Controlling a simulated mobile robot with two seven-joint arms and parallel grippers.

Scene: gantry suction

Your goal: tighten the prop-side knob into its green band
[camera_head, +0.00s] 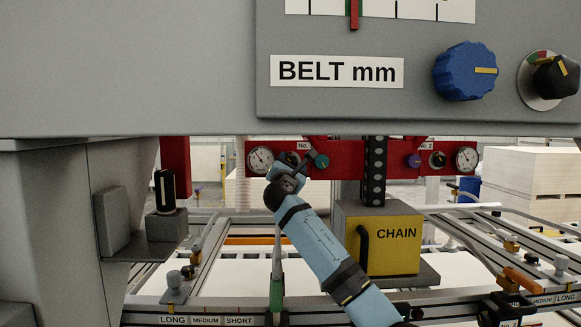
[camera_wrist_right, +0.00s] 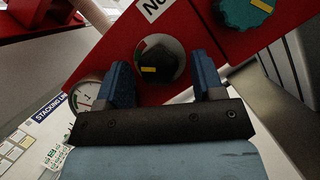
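My right gripper (camera_head: 289,176) reaches up to the red bar under the grey panel. In the right wrist view its two blue fingers (camera_wrist_right: 163,78) are apart, one each side of a black knob (camera_wrist_right: 158,60) with a yellow mark. I see no clear contact. In the head view that black knob (camera_head: 292,159) is partly behind the gripper. A teal knob (camera_head: 321,161) is just right of it; it also shows in the right wrist view (camera_wrist_right: 247,10). My left gripper is out of view.
A round gauge (camera_head: 260,160) sits left of the gripper; a purple knob (camera_head: 414,161) and another gauge (camera_head: 466,159) are at right. A yellow CHAIN box (camera_head: 381,262) stands right of the arm. The grey panel (camera_head: 200,70) overhangs above. Rails with clamps lie below.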

